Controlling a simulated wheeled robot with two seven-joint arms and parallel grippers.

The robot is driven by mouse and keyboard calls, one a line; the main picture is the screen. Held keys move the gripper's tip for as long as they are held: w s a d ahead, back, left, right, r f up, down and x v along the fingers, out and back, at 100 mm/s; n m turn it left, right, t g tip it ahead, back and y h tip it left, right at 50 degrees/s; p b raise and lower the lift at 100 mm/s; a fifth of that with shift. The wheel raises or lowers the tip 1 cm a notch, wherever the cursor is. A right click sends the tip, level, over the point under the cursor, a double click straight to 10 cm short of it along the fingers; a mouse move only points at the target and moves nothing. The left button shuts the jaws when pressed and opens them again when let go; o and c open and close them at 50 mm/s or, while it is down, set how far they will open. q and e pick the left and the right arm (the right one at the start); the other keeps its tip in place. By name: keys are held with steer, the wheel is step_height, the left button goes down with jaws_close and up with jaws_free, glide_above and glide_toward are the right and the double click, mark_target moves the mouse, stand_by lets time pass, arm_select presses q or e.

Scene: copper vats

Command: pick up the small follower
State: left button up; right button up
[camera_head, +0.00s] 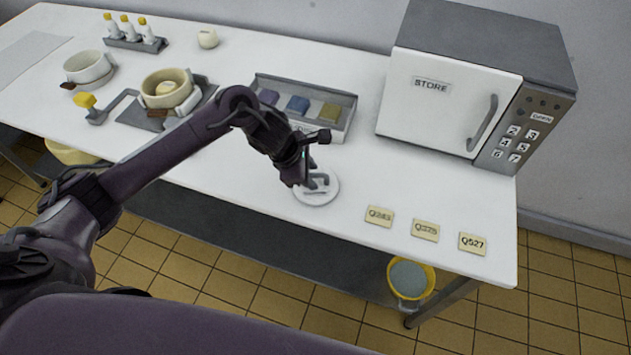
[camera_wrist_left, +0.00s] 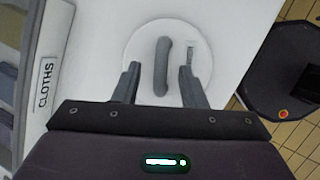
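The small follower (camera_head: 318,197) is a white round disc with a grey bar handle, lying flat on the white bench. In the left wrist view the disc (camera_wrist_left: 144,38) shows near the top, with its handle standing between my fingers. My left gripper (camera_head: 310,182) is over the disc. Its two fingers (camera_wrist_left: 158,72) are apart, one on each side of the handle, with a visible gap on both sides. Whether the fingertips touch the disc cannot be told. The gripper hides part of the disc in the head view. My right gripper is not in view.
A grey tray of folded cloths (camera_head: 347,104) stands just behind the disc. A white store cabinet (camera_head: 437,98) stands back right. Tags (camera_head: 425,230) lie front right. Two round moulds (camera_head: 88,68) and a bottle rack (camera_head: 136,42) are left. A yellow bucket (camera_head: 425,290) is below the bench.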

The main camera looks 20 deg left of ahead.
arm_select(q)
jaws_close()
steer(key=shift+r, duration=0.2)
stand_by(0.3)
